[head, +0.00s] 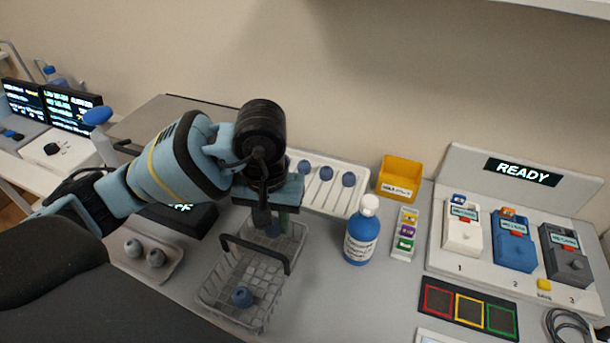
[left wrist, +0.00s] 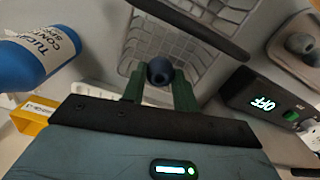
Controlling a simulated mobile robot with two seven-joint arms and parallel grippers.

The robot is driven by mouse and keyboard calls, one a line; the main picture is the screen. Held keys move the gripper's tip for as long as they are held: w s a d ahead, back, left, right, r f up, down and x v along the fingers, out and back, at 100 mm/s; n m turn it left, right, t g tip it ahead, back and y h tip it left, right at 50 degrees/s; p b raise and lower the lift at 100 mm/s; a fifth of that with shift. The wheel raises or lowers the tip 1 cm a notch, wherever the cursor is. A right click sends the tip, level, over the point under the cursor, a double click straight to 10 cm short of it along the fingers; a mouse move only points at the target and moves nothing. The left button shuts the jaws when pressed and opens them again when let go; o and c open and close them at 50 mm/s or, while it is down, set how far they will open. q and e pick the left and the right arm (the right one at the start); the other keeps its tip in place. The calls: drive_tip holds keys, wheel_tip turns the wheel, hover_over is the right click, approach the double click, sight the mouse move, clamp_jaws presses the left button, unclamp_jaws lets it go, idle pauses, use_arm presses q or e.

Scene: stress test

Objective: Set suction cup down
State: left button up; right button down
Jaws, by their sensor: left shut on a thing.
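My left gripper (head: 277,222) is above the far part of a grey wire basket (head: 207,299). In the left wrist view its green fingers (left wrist: 160,90) are shut on a dark blue rounded suction cup (left wrist: 159,70). The basket's mesh (left wrist: 165,40) shows behind the cup; I cannot tell whether they touch. In the head view the held cup is mostly hidden by the fingers. My right gripper is not in view.
The basket's dark handle (head: 255,252) arches close to my gripper. A blue bottle (head: 361,236) stands to the right, with a yellow bin (head: 399,179) behind. A white rack (head: 318,187) holds several blue-tipped items. A small tray (head: 150,275) with two grey cups is left.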

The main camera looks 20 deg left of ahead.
sight(310, 183)
use_arm(q)
drive_tip(key=shift+w+a, duration=0.1)
drive_tip(key=shift+w, duration=0.05)
drive_tip(key=w+a, duration=0.1)
drive_tip(key=w, duration=0.3)
drive_tip(key=w+a+f, duration=0.1)
drive_tip(key=w+a, duration=0.1)
drive_tip(key=w, duration=0.2)
drive_tip(key=w+a, duration=0.2)
drive_tip(key=w, duration=0.3)
drive_tip(key=shift+w+f, duration=0.1)
drive_tip(key=shift+f, duration=0.05)
drive_tip(key=shift+w+a, duration=0.1)
drive_tip(key=shift+w, duration=0.2)
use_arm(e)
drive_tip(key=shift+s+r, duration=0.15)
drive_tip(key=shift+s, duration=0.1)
use_arm(q)
drive_tip(key=shift+w+a+f, duration=0.1)
drive_tip(key=shift+w, duration=0.25)
wheel_tip(310, 183, down, 3)
drive_tip(key=shift+f+p, duration=0.1)
drive_tip(key=shift+p, duration=0.4)
drive_tip(key=shift+f, duration=0.1)
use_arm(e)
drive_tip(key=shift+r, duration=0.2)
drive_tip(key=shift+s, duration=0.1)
